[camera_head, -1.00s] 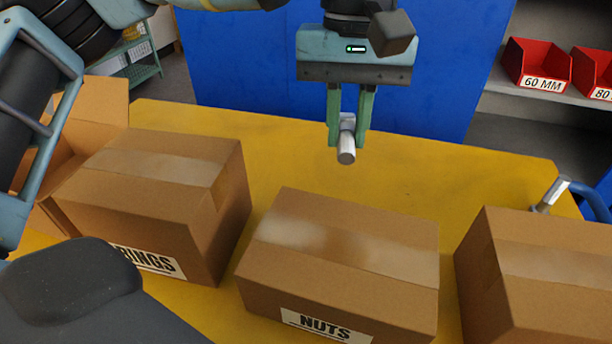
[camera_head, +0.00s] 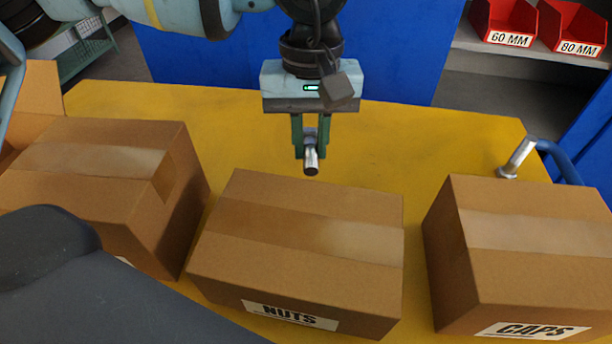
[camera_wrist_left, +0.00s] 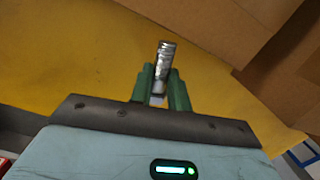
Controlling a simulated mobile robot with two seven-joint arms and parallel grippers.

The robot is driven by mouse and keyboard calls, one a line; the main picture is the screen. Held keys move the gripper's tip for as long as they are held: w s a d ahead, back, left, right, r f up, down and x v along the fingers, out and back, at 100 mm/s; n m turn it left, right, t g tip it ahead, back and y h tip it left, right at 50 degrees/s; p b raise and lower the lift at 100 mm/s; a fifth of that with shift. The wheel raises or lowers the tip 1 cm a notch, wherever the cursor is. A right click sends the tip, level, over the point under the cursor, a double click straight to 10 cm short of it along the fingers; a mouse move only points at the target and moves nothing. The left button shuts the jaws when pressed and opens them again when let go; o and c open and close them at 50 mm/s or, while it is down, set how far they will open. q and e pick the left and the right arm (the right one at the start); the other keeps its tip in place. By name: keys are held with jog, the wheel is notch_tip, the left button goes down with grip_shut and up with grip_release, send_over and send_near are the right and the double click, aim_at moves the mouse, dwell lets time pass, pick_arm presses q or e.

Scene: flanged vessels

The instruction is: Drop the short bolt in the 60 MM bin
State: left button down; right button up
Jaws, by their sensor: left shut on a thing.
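My left gripper (camera_head: 310,145) is shut on a metal bolt (camera_head: 311,160) above the yellow table, behind the NUTS box. The bolt's threaded shank points out past the green fingers, and its head is partly hidden between them. The same bolt (camera_wrist_left: 166,57) shows in the left wrist view, between the fingertips (camera_wrist_left: 163,80). The red 60 MM bin (camera_head: 503,22) stands on a shelf at the far upper right, well away from the gripper. Its inside is only partly visible. My right gripper is not in view.
A second bolt (camera_head: 518,158) stands tilted on the table (camera_head: 420,130) behind the CAPS box (camera_head: 530,250). The NUTS box (camera_head: 300,245) and another closed box (camera_head: 100,190) line the front. A red 80 MM bin (camera_head: 573,28) stands beside the 60 MM bin.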

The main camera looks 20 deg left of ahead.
aim_at(310, 141)
pick_arm(q)
jog(key=shift+f, duration=4.2)
jog(key=shift+f, duration=0.2)
jog(key=c, duration=1.3)
grip_release()
jog(key=shift+c, duration=0.2)
jog(key=shift+r, duration=0.15)
jog(key=shift+o, duration=0.3)
jog(key=r, duration=0.8)
jog(key=w+r, duration=0.1)
jog(key=r, duration=0.3)
jog(key=shift+a, duration=0.2)
